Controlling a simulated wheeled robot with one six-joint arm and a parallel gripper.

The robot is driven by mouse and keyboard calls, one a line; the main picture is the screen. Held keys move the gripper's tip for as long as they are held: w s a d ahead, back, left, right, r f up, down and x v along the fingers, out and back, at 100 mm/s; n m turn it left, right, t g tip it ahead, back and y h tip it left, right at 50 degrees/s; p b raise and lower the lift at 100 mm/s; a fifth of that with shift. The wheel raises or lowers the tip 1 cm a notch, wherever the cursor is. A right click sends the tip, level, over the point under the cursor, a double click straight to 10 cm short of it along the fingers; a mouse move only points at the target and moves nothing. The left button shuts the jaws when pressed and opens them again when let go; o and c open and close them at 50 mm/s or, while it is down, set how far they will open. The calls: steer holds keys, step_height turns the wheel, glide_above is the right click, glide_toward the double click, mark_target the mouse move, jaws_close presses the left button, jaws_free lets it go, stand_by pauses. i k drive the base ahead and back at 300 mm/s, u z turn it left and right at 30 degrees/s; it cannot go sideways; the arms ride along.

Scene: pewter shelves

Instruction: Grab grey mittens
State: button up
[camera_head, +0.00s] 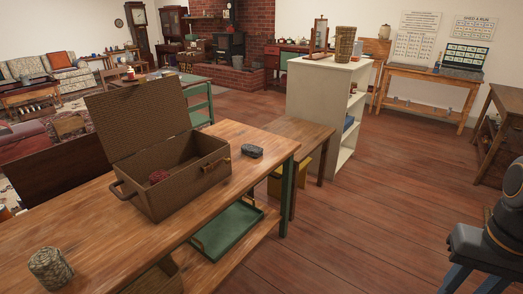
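A small dark grey bundle (252,151), which may be the grey mittens, lies on the wooden table to the right of an open wicker basket; it is too small to be sure. My gripper (468,284) is at the lower right edge of the picture, pointing down over the floor, far from the table. Its two blue-grey fingers are apart, with nothing seen between them; their tips are near or past the lower picture edge.
The wicker basket (187,188) has its lid raised and holds a dark red ball (159,176). A patterned grey-brown roll (49,268) stands at the table's (120,262) near left. A green tray (227,228) sits below. A white shelf (306,92) stands behind; the right floor is clear.

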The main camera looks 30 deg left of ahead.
mark_target(253, 151)
steer(key=z, duration=0.15)
steer(key=i, duration=1.5)
steer(key=u, duration=0.35)
steer(key=i, duration=1.35)
steer(key=u, duration=1.6)
steer(key=i, duration=0.95)
steer(key=u, duration=0.75)
